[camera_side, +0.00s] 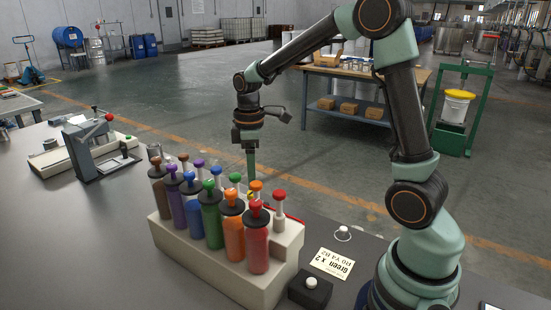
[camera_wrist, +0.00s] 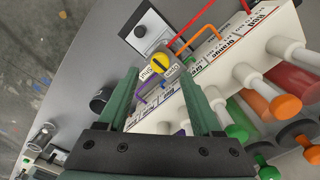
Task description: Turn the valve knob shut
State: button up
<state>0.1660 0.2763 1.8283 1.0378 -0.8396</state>
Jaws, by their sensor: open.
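The yellow round valve knob (camera_wrist: 160,63) shows in the wrist view with a dark bar across it. It sits on a grey block between small white labels that seem to read "Shut" and "Open"; I cannot tell which one the bar points at. In the side view a small patch of yellow (camera_side: 251,195) shows behind the coloured bottles, mostly hidden. My gripper (camera_wrist: 158,80) is open and empty, its two green fingers spread on either side of the knob in the picture, apart from it. In the side view my gripper (camera_side: 250,170) points down behind the bottle rack.
A cream rack (camera_side: 218,280) holds several coloured bottles with bright plungers behind them, close to my gripper. A lever press (camera_side: 95,145) stands left.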

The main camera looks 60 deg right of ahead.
aim_at(253, 196)
jog(key=shift+f, duration=2.3)
grip_shut()
